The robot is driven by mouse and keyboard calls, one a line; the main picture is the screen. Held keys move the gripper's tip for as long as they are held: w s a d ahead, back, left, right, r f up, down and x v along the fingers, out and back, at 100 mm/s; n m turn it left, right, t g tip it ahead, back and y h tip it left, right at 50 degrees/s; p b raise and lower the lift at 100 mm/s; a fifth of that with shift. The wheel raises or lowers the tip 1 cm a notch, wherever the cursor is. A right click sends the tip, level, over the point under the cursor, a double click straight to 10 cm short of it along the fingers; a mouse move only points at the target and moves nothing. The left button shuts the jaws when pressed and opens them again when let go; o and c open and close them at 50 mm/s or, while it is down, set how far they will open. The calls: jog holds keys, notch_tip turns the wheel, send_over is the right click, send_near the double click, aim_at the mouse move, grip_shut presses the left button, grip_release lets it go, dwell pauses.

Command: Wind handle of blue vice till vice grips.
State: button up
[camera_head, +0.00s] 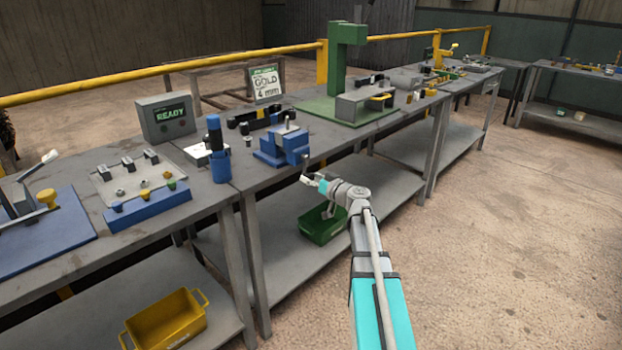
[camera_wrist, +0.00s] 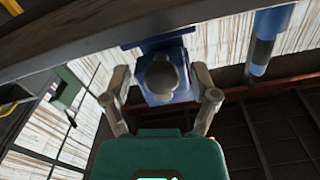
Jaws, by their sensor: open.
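The blue vice (camera_head: 281,146) stands at the front edge of the near bench, with a pale workpiece or bar at its top. My gripper (camera_head: 308,176) is in front of the vice, just off the bench edge. In the wrist view my open gripper (camera_wrist: 160,72) has one finger on each side of a rounded grey part (camera_wrist: 162,74), apparently the vice's handle end. Gaps show between it and both fingers. The blue vice body (camera_wrist: 165,44) lies behind it. The handle's full shape and the jaw gap are too small or hidden to tell.
A blue cylinder (camera_head: 217,150) stands left of the vice and a dark tool (camera_head: 252,120) behind it. A green press (camera_head: 345,75) is to the right. The bench front edge (camera_head: 330,158) is close to my arm. Open floor (camera_head: 500,220) lies right.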

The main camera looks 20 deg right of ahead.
jog(key=shift+w, duration=0.1)
jog(key=shift+a, duration=0.1)
grip_shut()
dwell(0.3)
jog(key=shift+a+m, duration=0.2)
jog(key=shift+m, duration=0.1)
dwell(0.5)
jog(key=shift+a+r+m, duration=0.2)
jog(key=shift+a+m, duration=0.1)
jog(key=shift+m, duration=0.4)
jog(key=m+p, duration=0.1)
jog(key=m, duration=0.1)
jog(key=s+a+r+m+p, duration=0.1)
jog(key=m, duration=0.2)
jog(key=a+r+m+p, duration=0.1)
jog(key=m, duration=0.2)
jog(key=shift+s+a+r, duration=0.15)
jog(key=shift+a+r, duration=0.05)
